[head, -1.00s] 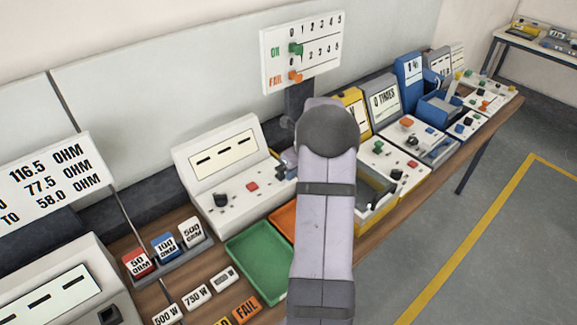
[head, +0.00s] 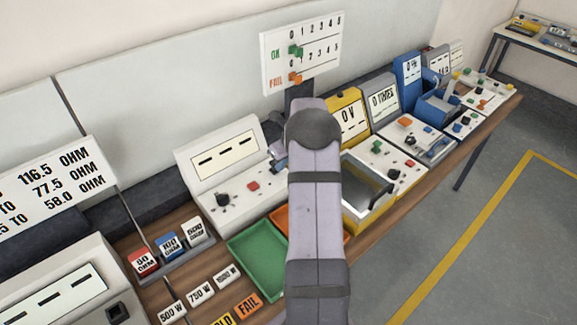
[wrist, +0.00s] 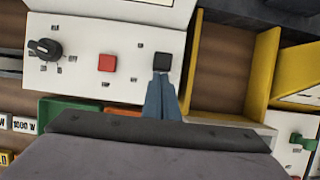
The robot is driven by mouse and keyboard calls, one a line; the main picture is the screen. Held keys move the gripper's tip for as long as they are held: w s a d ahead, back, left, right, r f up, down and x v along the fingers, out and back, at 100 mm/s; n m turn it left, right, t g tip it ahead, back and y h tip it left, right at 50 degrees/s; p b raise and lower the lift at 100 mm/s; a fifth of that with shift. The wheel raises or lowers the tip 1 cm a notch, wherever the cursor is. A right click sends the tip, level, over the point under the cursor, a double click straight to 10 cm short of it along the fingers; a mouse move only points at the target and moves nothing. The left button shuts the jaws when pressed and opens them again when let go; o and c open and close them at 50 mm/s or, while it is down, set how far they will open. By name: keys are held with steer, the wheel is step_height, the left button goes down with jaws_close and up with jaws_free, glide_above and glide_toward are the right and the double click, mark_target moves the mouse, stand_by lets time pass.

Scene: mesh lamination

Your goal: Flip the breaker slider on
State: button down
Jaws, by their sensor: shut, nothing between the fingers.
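A white console with a sloped display (head: 222,155) stands left of my arm, and its panel also shows in the wrist view (wrist: 130,88). The panel carries a black rotary knob (wrist: 45,49), a red square button (wrist: 107,63) and a small black square block (wrist: 162,61) near its right edge. The block looks like the slider, but no readable label confirms this. My gripper (wrist: 161,77) is shut and empty, with its blue fingertips just at the near edge of the block. I cannot tell whether they touch it. In the head view my arm hides most of the gripper and this block.
A yellow-walled open box (wrist: 262,70) stands right of the panel. A green tray (head: 258,262) and an orange tray (head: 281,219) lie in front of the console. More consoles line the bench to the right, and an OK/FAIL board (head: 301,52) stands behind.

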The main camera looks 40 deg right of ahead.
steer(key=shift+w, duration=0.9)
steer(key=shift+r, duration=0.1)
steer(key=shift+w, duration=0.1)
steer(key=shift+s, duration=0.6)
steer(key=s, duration=0.3)
steer(key=shift+s+r, duration=0.2)
steer(key=shift+s, duration=0.05)
steer(key=b+v, duration=0.3)
steer(key=v, duration=0.6)
steer(key=shift+r, duration=0.2)
